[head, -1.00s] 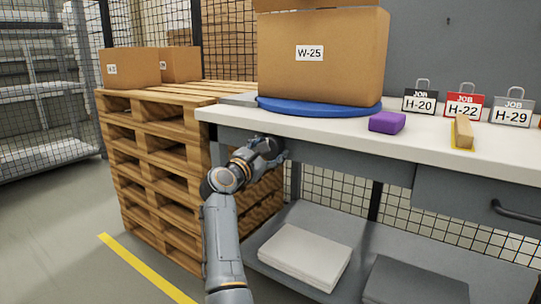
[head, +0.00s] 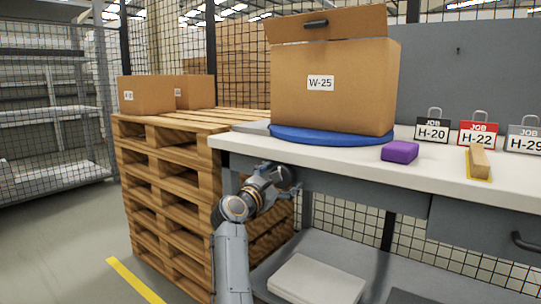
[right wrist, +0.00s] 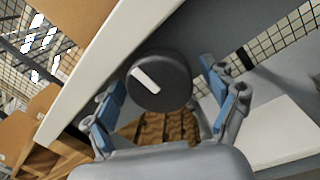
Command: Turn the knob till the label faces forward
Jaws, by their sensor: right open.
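A dark round knob (right wrist: 158,80) with a white pointer mark is in the right wrist view, on the grey face below the white table edge. My right gripper (right wrist: 164,86) is open, with one blue-padded finger on each side of the knob; I cannot tell whether they touch it. In the head view my right gripper (head: 277,180) is just below the table's front edge, and the knob is hidden. A cardboard box (head: 340,105) stands on a blue turntable (head: 325,138). Its label, W-25 (head: 320,83), shows on the side facing me. My left gripper is out of view.
On the white table (head: 340,165) are a purple block (head: 400,151), a wooden block (head: 479,160) and job tags, including H-20 (head: 432,132). A stack of wooden pallets (head: 170,190) stands close left of my right arm. Open floor lies further left.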

